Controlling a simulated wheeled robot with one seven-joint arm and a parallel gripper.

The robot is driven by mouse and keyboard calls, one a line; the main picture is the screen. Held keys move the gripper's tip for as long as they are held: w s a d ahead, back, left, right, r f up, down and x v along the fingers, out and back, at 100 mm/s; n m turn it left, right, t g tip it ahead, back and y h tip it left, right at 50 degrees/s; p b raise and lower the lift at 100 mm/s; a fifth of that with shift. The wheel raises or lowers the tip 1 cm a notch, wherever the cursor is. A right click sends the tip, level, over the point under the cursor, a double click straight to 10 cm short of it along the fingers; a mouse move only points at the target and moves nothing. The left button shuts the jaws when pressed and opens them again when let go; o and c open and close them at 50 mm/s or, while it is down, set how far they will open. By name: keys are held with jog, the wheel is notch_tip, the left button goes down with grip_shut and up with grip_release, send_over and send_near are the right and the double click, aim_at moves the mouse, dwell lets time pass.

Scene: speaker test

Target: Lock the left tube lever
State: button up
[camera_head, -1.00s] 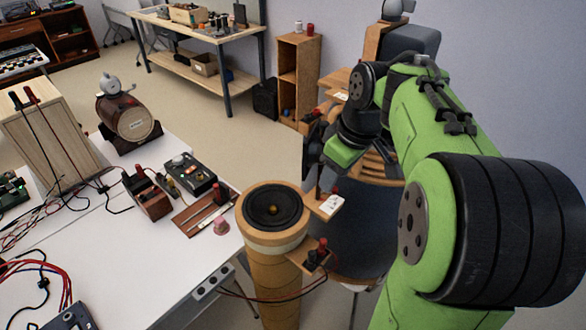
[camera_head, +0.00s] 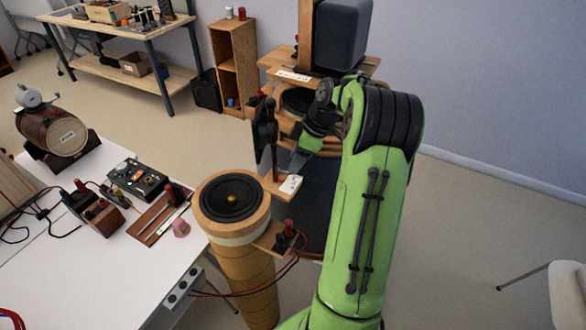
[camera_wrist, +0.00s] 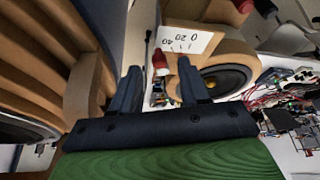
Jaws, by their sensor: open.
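The tube speaker (camera_head: 232,232) stands upright at the table's right end, its dark cone (camera_head: 232,198) facing up. A wooden bracket with a white scale label (camera_head: 290,185) sticks out at its upper right. A second bracket with a red and black knob (camera_head: 287,237) sits below it. No contact shows; which part is the left lever is unclear.
A dark speaker (camera_head: 340,35) stands on a wooden platform behind my arm. The white table (camera_head: 110,265) at left carries a barrel-shaped device (camera_head: 52,128) and electronic boxes (camera_head: 138,180). Red and black wires hang by the tube. Open floor lies at right.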

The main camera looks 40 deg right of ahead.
jog(key=x, duration=0.2)
jog(key=shift+w+f, duration=0.1)
jog(key=shift+f, duration=0.2)
grip_shut()
